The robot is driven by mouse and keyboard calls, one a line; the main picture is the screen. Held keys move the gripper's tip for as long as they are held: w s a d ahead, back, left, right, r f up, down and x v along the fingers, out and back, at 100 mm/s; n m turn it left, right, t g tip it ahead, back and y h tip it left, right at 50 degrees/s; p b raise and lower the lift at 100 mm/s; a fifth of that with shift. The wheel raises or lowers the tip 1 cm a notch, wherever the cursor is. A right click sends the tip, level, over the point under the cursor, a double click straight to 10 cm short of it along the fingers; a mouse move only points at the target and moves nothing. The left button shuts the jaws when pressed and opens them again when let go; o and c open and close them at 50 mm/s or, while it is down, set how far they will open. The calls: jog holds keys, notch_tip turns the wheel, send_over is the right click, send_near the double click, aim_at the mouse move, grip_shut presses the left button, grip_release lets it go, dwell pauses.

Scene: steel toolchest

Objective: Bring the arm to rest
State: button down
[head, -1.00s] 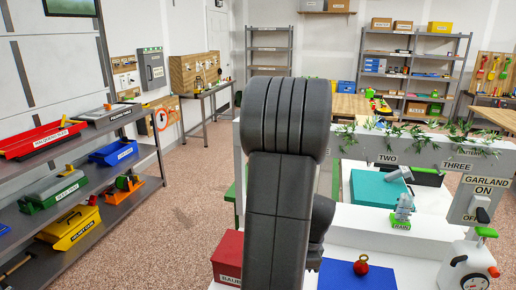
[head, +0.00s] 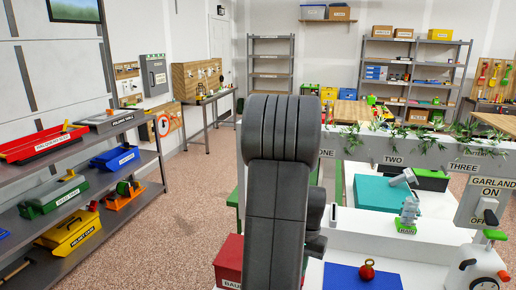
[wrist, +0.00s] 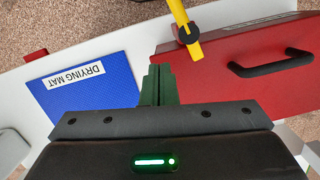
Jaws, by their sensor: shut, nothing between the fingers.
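My arm stands upright as a thick dark grey link in the middle of the head view and hides part of the bench. My gripper (wrist: 159,85) shows in the wrist view with its dark green fingers together and nothing between them. It points over the bench, between a blue drying mat (wrist: 105,87) on the left and a red box with a black handle (wrist: 235,75) on the right. I cannot tell its height above them. The head view does not show the fingers.
In the head view, a blue pad (head: 345,280) with a red bauble (head: 367,268) lies on the white bench, beside a red box (head: 229,252). A garlanded beam (head: 425,157) crosses behind. Loaded shelves (head: 150,165) stand left.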

jog(key=shift+w+f+n, duration=0.1)
jog(key=shift+w+n, duration=0.25)
jog(key=shift+n, duration=0.65)
jog(key=shift+w+d+r+b, duration=0.25)
jog(key=shift+w+r+b, duration=0.15)
jog(key=shift+w+r, duration=0.5)
jog(key=shift+r, duration=0.45)
